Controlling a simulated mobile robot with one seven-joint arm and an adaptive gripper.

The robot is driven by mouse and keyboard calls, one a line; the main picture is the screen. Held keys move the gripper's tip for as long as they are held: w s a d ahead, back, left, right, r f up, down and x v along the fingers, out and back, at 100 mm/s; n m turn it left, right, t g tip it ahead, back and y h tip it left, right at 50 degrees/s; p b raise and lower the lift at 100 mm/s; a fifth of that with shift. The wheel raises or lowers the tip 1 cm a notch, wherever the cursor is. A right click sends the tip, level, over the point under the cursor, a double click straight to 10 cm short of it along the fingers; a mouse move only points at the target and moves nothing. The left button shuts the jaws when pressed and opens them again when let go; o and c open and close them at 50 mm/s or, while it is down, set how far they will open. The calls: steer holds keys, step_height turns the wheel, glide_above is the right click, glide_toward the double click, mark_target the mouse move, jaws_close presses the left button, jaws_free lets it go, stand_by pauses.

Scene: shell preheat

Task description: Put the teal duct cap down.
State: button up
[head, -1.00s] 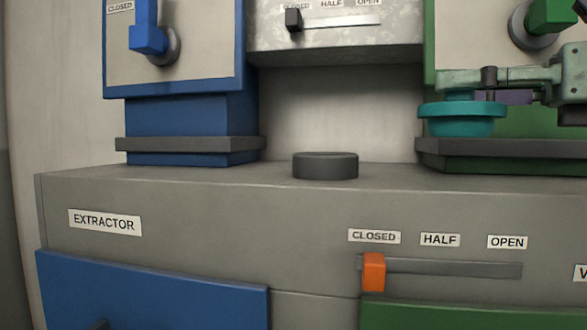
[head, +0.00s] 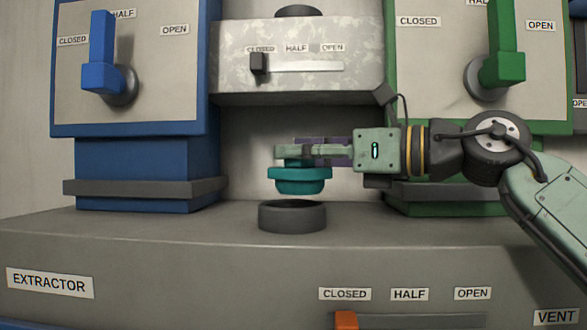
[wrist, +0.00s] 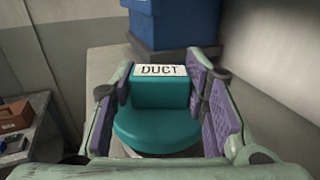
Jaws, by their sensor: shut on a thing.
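The teal duct cap (head: 300,181) is a round cap with a block handle on top; a "DUCT" label (wrist: 160,70) shows on the handle in the wrist view. My gripper (head: 305,150) is shut on the handle from the right side in the head view. The cap hangs level just above the dark round collar (head: 292,217) on the grey bench top, with a small gap between them in the head view. In the wrist view the cap (wrist: 156,128) sits between the purple finger pads and hides most of what lies under it.
A blue duct housing (head: 146,172) stands left of the collar and a green one (head: 440,205) stands right, behind my arm. A grey slider box (head: 298,88) hangs above my gripper. The bench top left of the collar is clear. A side table with a brown box (wrist: 14,117) shows in the wrist view.

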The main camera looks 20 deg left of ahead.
mark_target(294, 178)
steer(key=shift+a, duration=0.3)
steer(key=shift+w+a+f+p, duration=0.15)
steer(key=shift+f+p, duration=0.1)
steer(key=shift+f, duration=0.4)
steer(key=shift+a+f+p, duration=0.2)
steer(key=shift+f+p, duration=0.1)
steer(key=shift+f, duration=0.3)
steer(key=shift+w+a+f+p, duration=0.15)
steer(key=shift+f+p, duration=0.1)
steer(key=shift+f, duration=0.4)
steer(key=o, duration=1.3)
steer(key=shift+s, duration=0.1)
steer(key=d+b, duration=0.1)
steer(key=d, duration=0.3)
steer(key=s+d+b, duration=0.1)
steer(key=d, duration=0.3)
steer(key=d+b, duration=0.1)
steer(key=d, duration=0.3)
steer(key=shift+s, duration=0.2)
